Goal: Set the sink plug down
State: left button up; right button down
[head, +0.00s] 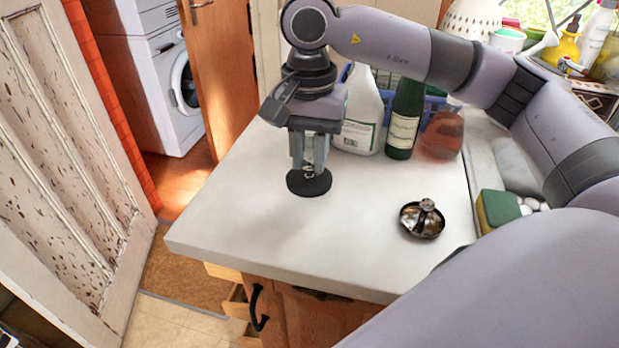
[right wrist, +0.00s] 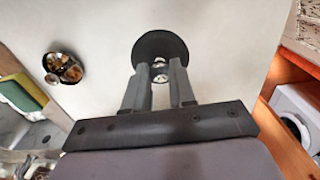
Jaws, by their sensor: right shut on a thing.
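The sink plug (head: 309,187) is a flat black disc with a small shiny metal grip at its centre. It also shows in the right wrist view (right wrist: 160,42), at the top middle. My right gripper (head: 310,168) points down and is shut on the plug's metal grip. The plug is level, at or very close to the white worktop (head: 250,222); I cannot tell whether it touches. In the right wrist view, the two fingertips (right wrist: 159,66) reach over the disc's near edge to the grip. My left gripper is not in view.
A white bottle (head: 361,125), a dark green bottle (head: 402,130) and a pinkish round object (head: 442,135) stand behind the gripper. A green and yellow sponge (head: 499,209) lies by the sink. The front-left worktop is clear.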

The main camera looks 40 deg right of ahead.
aim_at(309, 177)
jog(key=shift+f, duration=2.55)
jog(key=shift+f, duration=0.25)
jog(key=c, duration=0.9)
grip_release()
jog(key=shift+r, duration=0.1)
jog(key=shift+c, duration=0.2)
jog(key=shift+r, duration=0.25)
notch_tip(309, 177, up, 12)
jog(key=shift+f, duration=0.1)
